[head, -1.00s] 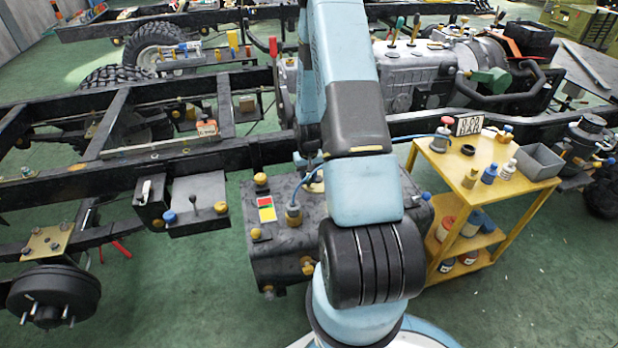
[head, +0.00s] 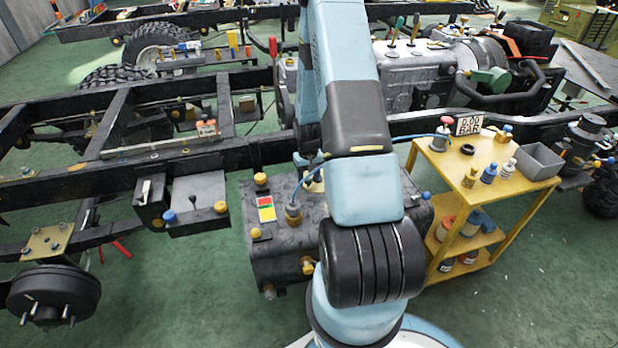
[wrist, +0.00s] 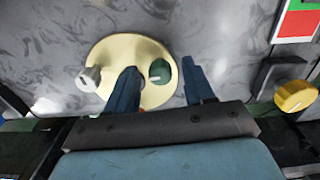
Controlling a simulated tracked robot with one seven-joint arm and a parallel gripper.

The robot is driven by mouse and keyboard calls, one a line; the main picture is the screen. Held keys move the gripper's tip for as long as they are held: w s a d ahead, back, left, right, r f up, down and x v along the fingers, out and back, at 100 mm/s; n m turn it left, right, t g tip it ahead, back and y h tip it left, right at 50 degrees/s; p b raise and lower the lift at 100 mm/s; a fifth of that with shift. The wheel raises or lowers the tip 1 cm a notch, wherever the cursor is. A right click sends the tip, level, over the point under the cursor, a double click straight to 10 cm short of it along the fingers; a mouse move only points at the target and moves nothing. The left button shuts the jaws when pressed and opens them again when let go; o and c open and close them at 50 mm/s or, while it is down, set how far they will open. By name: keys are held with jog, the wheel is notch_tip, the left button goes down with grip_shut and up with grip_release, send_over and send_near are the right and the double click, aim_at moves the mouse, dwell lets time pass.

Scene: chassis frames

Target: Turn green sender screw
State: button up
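The green sender screw (wrist: 160,71) stands on a pale yellow round plate (wrist: 135,47) in the wrist view. My gripper (wrist: 160,68) is open, with one blue finger on each side of the green screw. The left finger is close to the screw, and a wider gap shows on the right. I cannot tell whether either finger touches it. A grey-white screw (wrist: 88,78) sits on the plate's left part, outside the fingers.
The plate is on a dark tank (head: 285,240) with a red, yellow and green label (head: 266,208). A yellow knob (wrist: 295,95) is right of my fingers. A yellow cart (head: 470,170) with bottles stands right of the tank. Chassis rails (head: 60,190) run left.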

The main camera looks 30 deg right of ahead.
notch_tip(320, 180, up, 14)
jog(key=shift+f, duration=0.15)
dwell(0.7)
dwell(0.4)
notch_tip(320, 180, up, 13)
jog(key=t, duration=0.1)
send_over(308, 179)
jog(key=s+a, duration=0.2)
jog(key=a, duration=0.3)
jog(key=s+a+r+n+t+h, duration=0.1)
jog(key=s+a+r, duration=0.15)
jog(key=r, duration=0.25)
jog(key=s+a+r, duration=0.2)
jog(key=a+r, duration=0.1)
jog(key=r, duration=0.2)
jog(key=s+a+r+t, duration=0.1)
jog(key=s+a+r, duration=0.1)
jog(key=s+r, duration=0.2)
jog(key=s+a+r+n+t, duration=0.1)
jog(key=s+a+r, duration=0.2)
jog(key=s, duration=0.5)
jog(key=s+a+r+t+y, duration=0.1)
jog(key=s+a+r, duration=0.2)
jog(key=s+r, duration=0.2)
jog(key=shift+s+r+t, duration=0.15)
jog(key=shift+s+t, duration=0.15)
jog(key=shift+s, duration=0.75)
